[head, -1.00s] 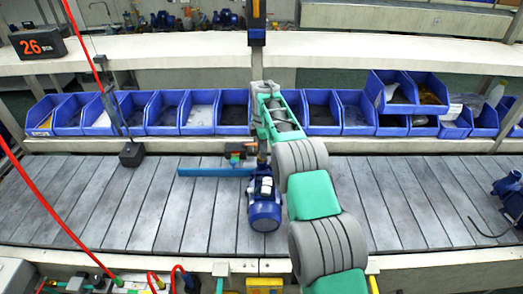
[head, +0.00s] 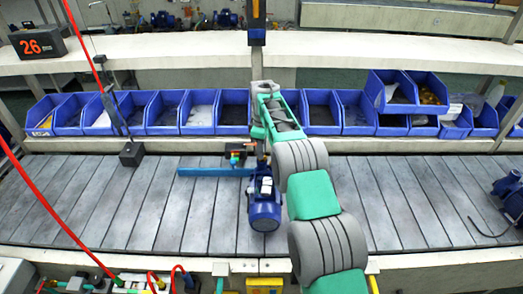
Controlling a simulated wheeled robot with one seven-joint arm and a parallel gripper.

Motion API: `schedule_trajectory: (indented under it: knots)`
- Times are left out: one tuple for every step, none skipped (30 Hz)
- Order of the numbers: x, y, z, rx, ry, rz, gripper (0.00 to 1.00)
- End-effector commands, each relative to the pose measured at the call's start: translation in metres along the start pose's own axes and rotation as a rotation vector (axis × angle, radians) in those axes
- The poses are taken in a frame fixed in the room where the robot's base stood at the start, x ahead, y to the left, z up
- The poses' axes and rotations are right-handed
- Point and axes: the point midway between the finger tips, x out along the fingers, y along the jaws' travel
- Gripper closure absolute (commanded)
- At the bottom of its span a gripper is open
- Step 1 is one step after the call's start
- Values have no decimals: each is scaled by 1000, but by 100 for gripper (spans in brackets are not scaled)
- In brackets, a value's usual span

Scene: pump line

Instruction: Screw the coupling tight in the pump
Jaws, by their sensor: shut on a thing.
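The blue pump (head: 264,204) stands on the grey slatted conveyor, just left of my arm. Behind it, a coupling (head: 237,156) with small green, red and dark parts shows at the pump's upper left. My gripper (head: 262,150) is at the back of the pump, shut on the coupling; its fingertips are small and mostly hidden by my arm. I cannot tell how deep the coupling sits in the pump. A long blue bar (head: 203,172) lies level, to the left of the pump.
A row of blue bins (head: 163,113) lines the shelf behind the conveyor (head: 110,205). A second blue pump (head: 510,198) with a black cable is at the far right. A red hose (head: 45,208) crosses the left side.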

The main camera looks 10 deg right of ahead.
Motion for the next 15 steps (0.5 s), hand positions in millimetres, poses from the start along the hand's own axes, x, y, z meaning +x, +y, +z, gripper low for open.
schedule_trajectory:
  knots:
    - [3,-1,0,1,-2,-4,100]
    - [3,-1,0,0,-2,-4,100]
    - [3,-1,0,-1,-2,-5,100]
    - [3,-1,0,-1,-2,-5,100]
    - [3,-1,0,-1,-2,-5,100]
    - [3,-1,1,10,-3,-5,100]
    - [3,-1,1,33,-3,-5,100]
    - [3,-1,0,70,-3,-5,100]
    - [3,-1,1,132,-3,-5,100]
    - [3,-1,1,178,-3,-5,100]
    - [3,-1,1,222,-3,-5,100]
    - [3,-1,1,265,-3,-5,100]
    - [3,-1,1,286,-4,-5,100]
    - [3,-1,1,298,-4,-5,100]
    - [3,-1,1,302,-4,-5,100]
